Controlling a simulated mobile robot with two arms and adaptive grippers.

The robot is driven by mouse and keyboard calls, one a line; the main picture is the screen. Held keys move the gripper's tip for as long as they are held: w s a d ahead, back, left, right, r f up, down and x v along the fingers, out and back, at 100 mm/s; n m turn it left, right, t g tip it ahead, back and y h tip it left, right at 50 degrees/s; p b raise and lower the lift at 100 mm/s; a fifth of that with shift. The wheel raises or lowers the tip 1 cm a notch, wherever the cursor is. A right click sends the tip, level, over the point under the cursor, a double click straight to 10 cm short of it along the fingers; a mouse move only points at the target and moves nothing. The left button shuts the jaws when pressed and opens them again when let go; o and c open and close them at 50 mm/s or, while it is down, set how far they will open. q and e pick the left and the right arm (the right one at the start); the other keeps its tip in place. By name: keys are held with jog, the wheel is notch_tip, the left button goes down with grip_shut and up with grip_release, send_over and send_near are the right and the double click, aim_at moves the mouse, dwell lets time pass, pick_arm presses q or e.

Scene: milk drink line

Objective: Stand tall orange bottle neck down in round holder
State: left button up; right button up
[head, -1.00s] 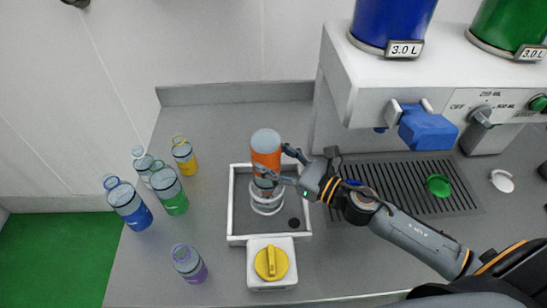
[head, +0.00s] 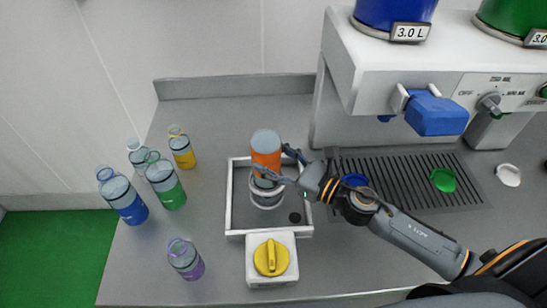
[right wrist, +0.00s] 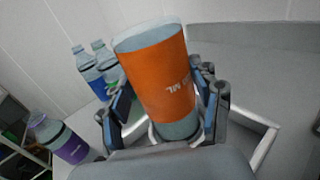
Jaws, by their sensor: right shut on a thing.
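The tall orange bottle (head: 266,150) stands base up, its neck end down at the round holder (head: 266,194) in the square sink-like tray (head: 232,212). My right gripper (head: 272,177) is shut on the bottle's lower part from the right. In the right wrist view the bottle (right wrist: 162,85) sits between both fingers (right wrist: 165,108), tilted in the picture, with its flat base up. The neck is hidden within the ring, so I cannot tell how deep it sits. My left gripper is not in view.
Blue (head: 124,198), green (head: 166,184), yellow (head: 181,149) and purple (head: 185,260) bottles stand on the counter at left. A white box with a yellow knob (head: 271,258) is in front of the tray. The dispenser (head: 435,113) overhangs at right.

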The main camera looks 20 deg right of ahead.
jog(key=shift+f+b, duration=0.3)
jog(key=shift+f, duration=0.15)
jog(key=o, duration=1.3)
jog(key=shift+s+d, duration=0.1)
